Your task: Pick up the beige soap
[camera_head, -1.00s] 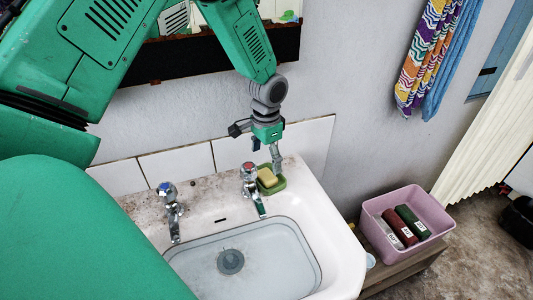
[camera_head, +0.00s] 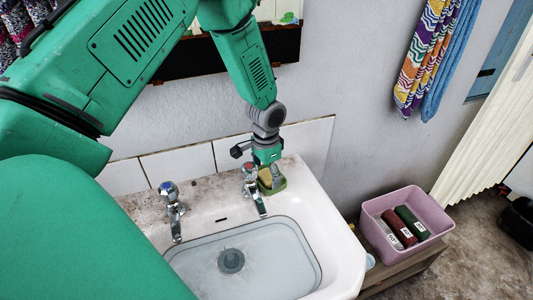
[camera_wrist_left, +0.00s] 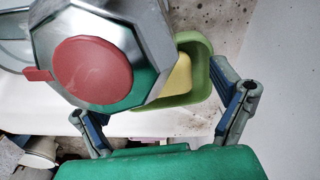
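The beige soap (camera_head: 265,178) sits in a small green soap dish (camera_head: 279,186) on the back right corner of the white sink, beside the red-topped tap. My left gripper (camera_head: 268,172) is down at the dish and partly hides the soap. In the left wrist view its two fingers (camera_wrist_left: 165,113) are spread apart with nothing held. There the soap (camera_wrist_left: 178,82) and dish (camera_wrist_left: 201,73) show partly behind the red-topped tap (camera_wrist_left: 95,70), which covers much of the view. My right gripper is not in view.
The red-topped tap stands close to the left of the gripper. A blue-topped tap (camera_head: 169,189) is farther left. The sink basin (camera_head: 270,262) is in front. A pink bin (camera_head: 431,210) with bottles stands at the right. The tiled wall (camera_head: 190,164) is close behind.

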